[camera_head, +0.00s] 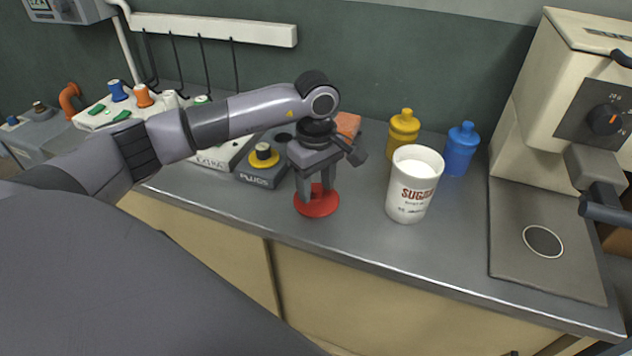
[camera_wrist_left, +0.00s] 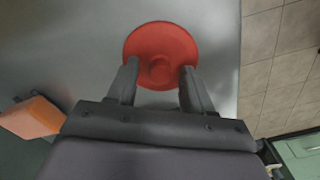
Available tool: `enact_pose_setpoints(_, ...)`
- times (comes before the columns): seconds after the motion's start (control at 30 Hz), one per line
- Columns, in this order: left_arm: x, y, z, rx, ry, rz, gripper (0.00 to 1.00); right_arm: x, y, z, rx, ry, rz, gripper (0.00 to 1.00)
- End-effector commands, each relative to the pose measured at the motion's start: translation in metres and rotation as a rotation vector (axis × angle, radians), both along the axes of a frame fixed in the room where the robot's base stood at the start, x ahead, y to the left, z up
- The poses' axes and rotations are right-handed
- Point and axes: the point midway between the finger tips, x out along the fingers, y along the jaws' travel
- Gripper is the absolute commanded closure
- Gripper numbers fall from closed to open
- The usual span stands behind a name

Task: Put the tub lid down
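The red round tub lid (camera_head: 318,207) lies flat on the grey counter, near its front edge. My left gripper (camera_head: 316,187) points down over it. In the left wrist view the lid (camera_wrist_left: 160,38) shows its round centre knob between the fingertips of my left gripper (camera_wrist_left: 160,75). The fingers are spread, with a gap on each side of the knob. The white tub marked SUGAR (camera_head: 408,203) stands upright and uncovered to the right of the lid, with white contents visible. My right gripper is out of view.
A yellow bottle (camera_head: 403,130) and a blue bottle (camera_head: 461,150) stand behind the tub. A box marked PLUGS (camera_head: 262,170) is left of the lid, and an orange block (camera_head: 348,124) behind. A cream machine (camera_head: 545,100) stands at right. The counter between tub and machine is clear.

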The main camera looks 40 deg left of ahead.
Motion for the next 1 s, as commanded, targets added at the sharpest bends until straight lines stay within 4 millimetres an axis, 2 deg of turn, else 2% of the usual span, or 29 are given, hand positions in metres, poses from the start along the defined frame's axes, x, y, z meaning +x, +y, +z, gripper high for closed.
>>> enact_pose_setpoints(0.23,0.000,0.000,0.001,0.000,0.000,0.001,0.50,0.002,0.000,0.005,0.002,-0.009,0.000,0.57)
enact_pose_setpoints(0.37,0.000,0.000,0.007,-0.001,-0.002,0.000,0.50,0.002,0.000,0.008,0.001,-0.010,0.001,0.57)
enact_pose_setpoints(0.47,0.001,0.000,0.023,0.000,-0.005,0.000,0.50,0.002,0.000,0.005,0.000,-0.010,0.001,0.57)
enact_pose_setpoints(0.8,0.001,0.000,0.095,0.000,-0.004,0.000,0.50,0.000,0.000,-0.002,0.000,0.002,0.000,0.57)
enact_pose_setpoints(1.0,0.001,0.000,0.119,0.000,-0.001,0.001,0.50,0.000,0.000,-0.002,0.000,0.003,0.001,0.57)
